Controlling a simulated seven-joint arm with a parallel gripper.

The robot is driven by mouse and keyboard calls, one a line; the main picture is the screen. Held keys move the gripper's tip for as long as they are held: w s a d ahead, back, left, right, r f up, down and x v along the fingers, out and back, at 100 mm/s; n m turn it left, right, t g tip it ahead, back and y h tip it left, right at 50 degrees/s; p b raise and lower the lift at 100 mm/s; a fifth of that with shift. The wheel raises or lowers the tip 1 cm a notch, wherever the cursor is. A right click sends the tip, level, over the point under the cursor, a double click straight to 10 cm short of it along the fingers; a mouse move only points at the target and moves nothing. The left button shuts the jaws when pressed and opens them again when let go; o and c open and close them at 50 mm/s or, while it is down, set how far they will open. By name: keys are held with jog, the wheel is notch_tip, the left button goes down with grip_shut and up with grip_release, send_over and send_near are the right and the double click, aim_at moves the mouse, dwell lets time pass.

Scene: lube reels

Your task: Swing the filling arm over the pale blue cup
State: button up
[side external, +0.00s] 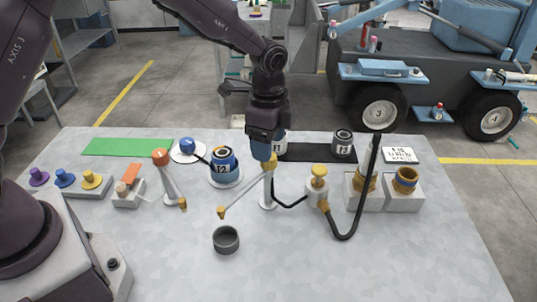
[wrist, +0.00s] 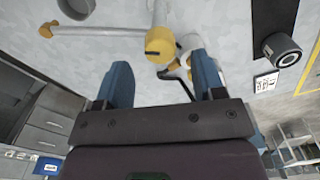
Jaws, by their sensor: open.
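The filling arm (side external: 246,192) is a white bar on a white post with a yellow cap (side external: 271,160), and it reaches left and forward to a yellow nozzle (side external: 221,212). A grey cup (side external: 226,240) stands on the table just in front of the nozzle; its colour looks grey rather than clearly pale blue. My gripper (side external: 262,155) points down at the yellow cap. In the wrist view, my gripper's blue fingers (wrist: 160,60) are apart around the cap (wrist: 160,45); contact cannot be told.
A black hose (side external: 345,236) loops right of the post by a yellow-topped pump (side external: 318,183). An orange-topped post (side external: 161,158) with a bar stands left. Blocks with rings (side external: 405,182) stand right. The front of the table is clear.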

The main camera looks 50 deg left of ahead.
jog(key=shift+f, duration=2)
grip_shut()
